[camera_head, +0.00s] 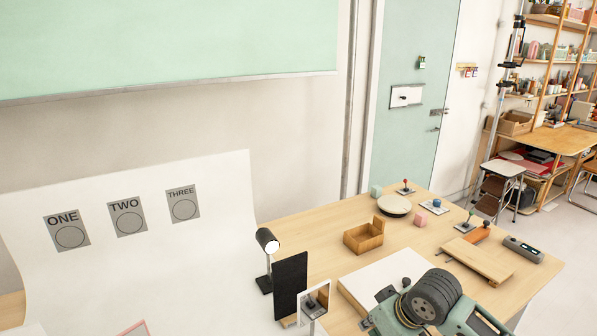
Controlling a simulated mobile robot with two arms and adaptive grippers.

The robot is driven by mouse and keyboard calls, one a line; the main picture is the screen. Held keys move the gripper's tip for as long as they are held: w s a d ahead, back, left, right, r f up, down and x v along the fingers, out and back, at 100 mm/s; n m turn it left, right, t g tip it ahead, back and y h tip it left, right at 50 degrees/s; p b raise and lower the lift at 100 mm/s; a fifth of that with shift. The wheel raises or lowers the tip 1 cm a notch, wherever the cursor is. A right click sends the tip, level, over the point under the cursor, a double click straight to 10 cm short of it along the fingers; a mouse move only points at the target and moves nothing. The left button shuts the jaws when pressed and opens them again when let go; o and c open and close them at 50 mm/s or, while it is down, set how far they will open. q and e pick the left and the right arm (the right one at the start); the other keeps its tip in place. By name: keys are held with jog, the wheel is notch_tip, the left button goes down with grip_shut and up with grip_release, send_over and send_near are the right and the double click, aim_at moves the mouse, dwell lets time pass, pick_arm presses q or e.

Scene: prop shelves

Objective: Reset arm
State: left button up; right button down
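Neither of my grippers shows in the head view. A green and black part of one of my arms, with ribbed dark rings, rises at the bottom right in front of the table; no fingertips are visible on it. The wooden table (330,230) stretches across the lower right. No object is seen held.
The table bears an open wooden box (363,239), a round dish (394,206), small joysticks, blocks, a wooden board (478,258) and a grey device (523,249). A lamp (267,241) and black panel (290,286) stand left. A white backdrop (150,260) carries ONE, TWO, THREE signs.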

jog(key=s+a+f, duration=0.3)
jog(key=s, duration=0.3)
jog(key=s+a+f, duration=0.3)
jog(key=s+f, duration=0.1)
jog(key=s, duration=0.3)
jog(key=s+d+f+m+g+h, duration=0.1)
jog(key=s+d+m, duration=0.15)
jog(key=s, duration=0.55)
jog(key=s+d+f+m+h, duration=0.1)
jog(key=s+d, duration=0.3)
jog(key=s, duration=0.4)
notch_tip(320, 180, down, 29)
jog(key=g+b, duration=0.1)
jog(key=b, duration=0.2)
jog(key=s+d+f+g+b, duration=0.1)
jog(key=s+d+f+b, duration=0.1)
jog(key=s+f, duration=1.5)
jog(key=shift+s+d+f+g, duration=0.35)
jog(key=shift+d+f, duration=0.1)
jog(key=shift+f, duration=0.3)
